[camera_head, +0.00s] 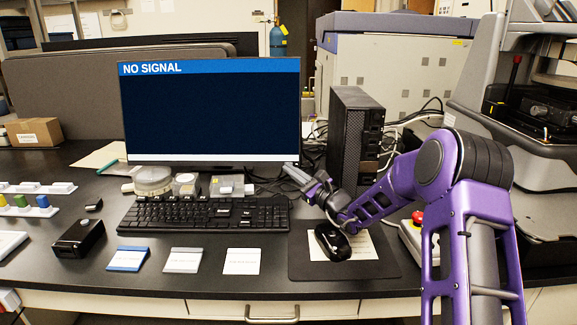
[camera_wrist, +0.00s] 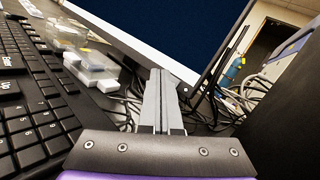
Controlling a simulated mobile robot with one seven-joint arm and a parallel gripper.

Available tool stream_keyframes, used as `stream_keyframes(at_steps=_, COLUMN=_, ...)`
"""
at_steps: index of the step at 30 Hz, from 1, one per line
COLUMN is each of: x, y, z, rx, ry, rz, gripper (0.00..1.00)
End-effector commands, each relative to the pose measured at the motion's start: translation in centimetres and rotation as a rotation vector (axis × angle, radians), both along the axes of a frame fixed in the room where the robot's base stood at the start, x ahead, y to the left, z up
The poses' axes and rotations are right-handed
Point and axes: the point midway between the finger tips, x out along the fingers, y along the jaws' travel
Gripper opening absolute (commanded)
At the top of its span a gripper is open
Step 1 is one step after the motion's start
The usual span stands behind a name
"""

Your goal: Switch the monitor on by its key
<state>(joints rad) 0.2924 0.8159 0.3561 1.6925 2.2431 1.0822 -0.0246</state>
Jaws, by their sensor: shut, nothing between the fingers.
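The monitor (camera_head: 210,110) stands at the back middle of the desk. Its screen is lit dark blue with a "NO SIGNAL" banner across the top. In the wrist view the monitor (camera_wrist: 170,30) is tilted in the picture, with its pale lower bezel crossing the middle.
A black keyboard (camera_head: 205,214) lies in front of the monitor. A dark computer tower (camera_head: 352,140) stands close to the right of my gripper, with loose cables around it. A mouse (camera_head: 332,240) rests below my arm. A red button (camera_head: 418,217) is further right.

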Motion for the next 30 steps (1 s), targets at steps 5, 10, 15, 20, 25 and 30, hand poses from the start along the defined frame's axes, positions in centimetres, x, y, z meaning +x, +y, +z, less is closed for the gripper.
stream_keyframes(at_steps=5, x=0.0, y=0.0, z=0.0, rx=-0.001, ry=-0.001, rz=0.0, gripper=0.0)
stream_keyframes(at_steps=10, x=-0.5, y=0.0, z=0.2, rx=-0.001, ry=-0.001, rz=0.0, gripper=0.0)
stream_keyframes(at_steps=15, x=-2.2, y=0.1, z=0.6, rx=0.0, ry=-0.001, rz=0.001, gripper=0.0)
stream_keyframes(at_steps=20, x=-3.7, y=0.1, z=0.9, rx=-0.002, ry=-0.001, rz=0.0, gripper=0.0)
stream_keyframes(at_steps=25, x=-4.8, y=0.1, z=1.0, rx=0.001, ry=-0.001, rz=0.0, gripper=0.0)
stream_keyframes(at_steps=30, x=-4.9, y=0.1, z=1.1, rx=0.0, ry=-0.001, rz=0.0, gripper=0.0)
